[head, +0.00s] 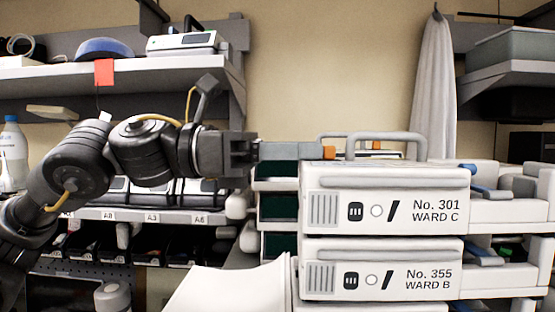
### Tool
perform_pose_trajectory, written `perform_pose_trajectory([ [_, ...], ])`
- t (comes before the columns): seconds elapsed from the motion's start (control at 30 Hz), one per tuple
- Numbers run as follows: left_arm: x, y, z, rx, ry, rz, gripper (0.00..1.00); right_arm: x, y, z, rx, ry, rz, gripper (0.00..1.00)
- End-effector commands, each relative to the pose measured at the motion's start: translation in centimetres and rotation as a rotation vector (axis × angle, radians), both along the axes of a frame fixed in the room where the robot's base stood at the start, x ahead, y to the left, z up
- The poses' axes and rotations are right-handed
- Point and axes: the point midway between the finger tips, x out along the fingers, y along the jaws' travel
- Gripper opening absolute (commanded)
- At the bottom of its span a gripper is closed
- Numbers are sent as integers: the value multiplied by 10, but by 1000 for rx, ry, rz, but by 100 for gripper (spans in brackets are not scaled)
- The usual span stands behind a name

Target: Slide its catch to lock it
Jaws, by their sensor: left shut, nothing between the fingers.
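A white infusion pump marked "No. 301 WARD C" (335,185) sits on top of another marked "No. 355 WARD B" (330,262). A grey carrying handle (372,138) rises behind the upper pump's top edge. A small orange block (329,153) shows at the handle's left end, and a second orange piece (376,145) shows farther right behind the handle. I cannot tell for sure which is the catch. My left gripper (316,151) reaches in from the left, shut and empty, its tips right beside the left orange block. Whether they touch is unclear. My right gripper is out of view.
Dark green-fronted slots (276,207) lie left of the pumps. White and grey units with blue parts (510,185) stand close on the right. A wall shelf (150,72) hangs above my left arm. A white sloped panel (225,290) is at the bottom. A grey cloth (434,90) hangs behind.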

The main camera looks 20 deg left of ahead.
Motion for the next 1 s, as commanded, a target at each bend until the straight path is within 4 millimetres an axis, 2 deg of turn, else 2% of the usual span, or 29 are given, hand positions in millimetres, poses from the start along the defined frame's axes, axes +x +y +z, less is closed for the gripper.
perform_pose_trajectory([
  [0.33, 0, -3, -1, 5, 2, -1, 0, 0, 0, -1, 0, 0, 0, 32],
  [0.47, 0, 3, -2, 4, 2, -1, 0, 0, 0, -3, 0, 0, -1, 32],
  [0.67, -4, 33, -3, 0, 2, -7, 0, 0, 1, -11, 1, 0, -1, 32],
  [0.8, -11, 66, -6, -2, 0, -9, 0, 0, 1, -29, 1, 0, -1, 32],
  [1.0, -20, 105, -4, -1, 1, -10, 0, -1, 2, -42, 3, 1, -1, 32],
])
